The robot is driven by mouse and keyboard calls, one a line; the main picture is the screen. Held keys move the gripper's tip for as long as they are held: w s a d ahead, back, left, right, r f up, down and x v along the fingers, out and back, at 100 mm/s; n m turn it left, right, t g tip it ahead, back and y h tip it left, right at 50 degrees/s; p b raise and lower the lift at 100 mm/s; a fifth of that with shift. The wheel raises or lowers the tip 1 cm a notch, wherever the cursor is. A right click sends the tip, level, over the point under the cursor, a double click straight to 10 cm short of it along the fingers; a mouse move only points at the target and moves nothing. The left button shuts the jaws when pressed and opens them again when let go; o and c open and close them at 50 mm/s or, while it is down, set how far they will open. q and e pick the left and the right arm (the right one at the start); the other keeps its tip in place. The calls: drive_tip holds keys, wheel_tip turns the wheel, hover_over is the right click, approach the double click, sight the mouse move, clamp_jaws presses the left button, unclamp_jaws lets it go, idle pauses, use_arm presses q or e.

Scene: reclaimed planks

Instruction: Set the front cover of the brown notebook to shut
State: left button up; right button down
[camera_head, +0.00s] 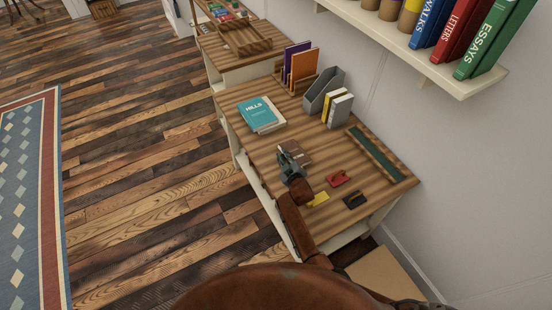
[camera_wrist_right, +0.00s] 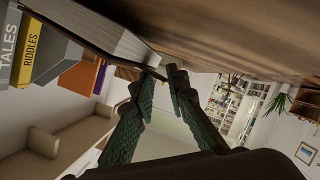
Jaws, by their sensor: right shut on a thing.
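The brown notebook (camera_head: 299,153) lies on the wooden desk, partly hidden behind my right gripper in the head view. My right gripper (camera_head: 287,153) is at the notebook's left side. In the right wrist view, the green fingers (camera_wrist_right: 163,76) are shut at the edge of a thin dark cover. The cover (camera_wrist_right: 131,63) runs beside a pale page block (camera_wrist_right: 112,32). I cannot tell the cover's exact angle. My left gripper is not in view.
A red object (camera_head: 338,179), a yellow object (camera_head: 318,199) and a black object (camera_head: 355,200) lie near my right arm. Teal-topped books (camera_head: 258,113) lie further back. A green-lined tray (camera_head: 375,153) and upright books (camera_head: 338,108) line the wall side.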

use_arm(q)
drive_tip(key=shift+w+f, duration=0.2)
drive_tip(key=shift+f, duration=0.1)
use_arm(e)
drive_tip(key=shift+s+f, duration=0.1)
drive_tip(key=shift+f, duration=0.65)
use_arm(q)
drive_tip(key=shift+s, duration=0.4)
use_arm(e)
drive_tip(key=c, duration=2.2)
unclamp_jaws()
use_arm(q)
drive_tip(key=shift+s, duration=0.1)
use_arm(e)
drive_tip(key=shift+r, duration=0.1)
drive_tip(key=shift+a+r, duration=0.1)
drive_tip(key=shift+r, duration=0.05)
wheel_tip(320, 180, up, 10)
drive_tip(key=shift+f, duration=0.15)
drive_tip(key=shift+w, duration=0.2)
